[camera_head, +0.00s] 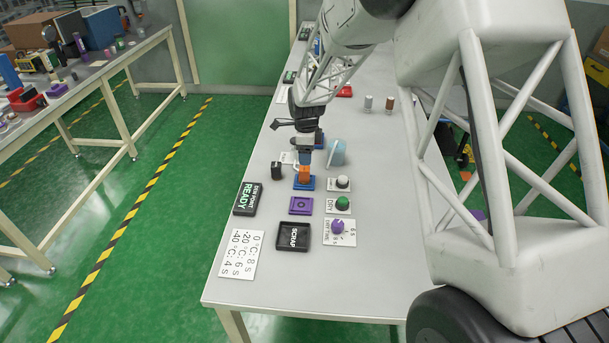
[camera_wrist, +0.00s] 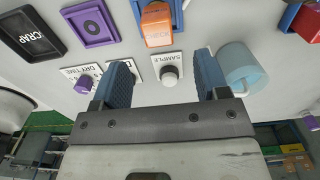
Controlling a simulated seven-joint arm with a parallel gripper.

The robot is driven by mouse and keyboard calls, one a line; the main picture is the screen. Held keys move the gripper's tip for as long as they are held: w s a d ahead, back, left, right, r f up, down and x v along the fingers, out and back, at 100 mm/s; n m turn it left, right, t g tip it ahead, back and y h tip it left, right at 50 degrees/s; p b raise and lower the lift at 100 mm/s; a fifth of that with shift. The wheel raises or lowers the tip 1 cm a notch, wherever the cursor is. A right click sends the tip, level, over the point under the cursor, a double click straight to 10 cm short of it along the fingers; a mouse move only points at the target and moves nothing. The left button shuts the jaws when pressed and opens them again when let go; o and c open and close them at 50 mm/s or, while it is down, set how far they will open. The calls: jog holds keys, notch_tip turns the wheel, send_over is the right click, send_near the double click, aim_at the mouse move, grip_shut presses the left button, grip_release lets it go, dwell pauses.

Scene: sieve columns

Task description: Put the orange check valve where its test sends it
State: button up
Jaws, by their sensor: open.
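The orange check valve (camera_head: 304,173) stands in a blue holder (camera_head: 304,185) near the middle of the table. In the wrist view the orange valve (camera_wrist: 157,25) is ahead of the fingers, beyond their tips. My gripper (camera_head: 305,158) is at the valve in the head view, partly covering it. In the wrist view my gripper (camera_wrist: 163,72) has its blue fingers wide apart with nothing between them but the view of the table and the sample button.
A purple fixture (camera_head: 301,205) stands in front of the holder. To its right are a white sample button (camera_head: 343,182), a green button (camera_head: 343,203) and a purple dial (camera_head: 337,226). A card (camera_head: 239,256) lists temperatures and times. A light blue container (camera_head: 336,154) stands close right of my gripper.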

aim_at(306, 168)
jog(key=shift+w+a+f, duration=0.1)
jog(key=shift+a, duration=0.05)
jog(key=shift+f, duration=1.3)
jog(key=shift+s+f, duration=0.2)
jog(key=shift+f, duration=2.4)
jog(key=c, duration=1.1)
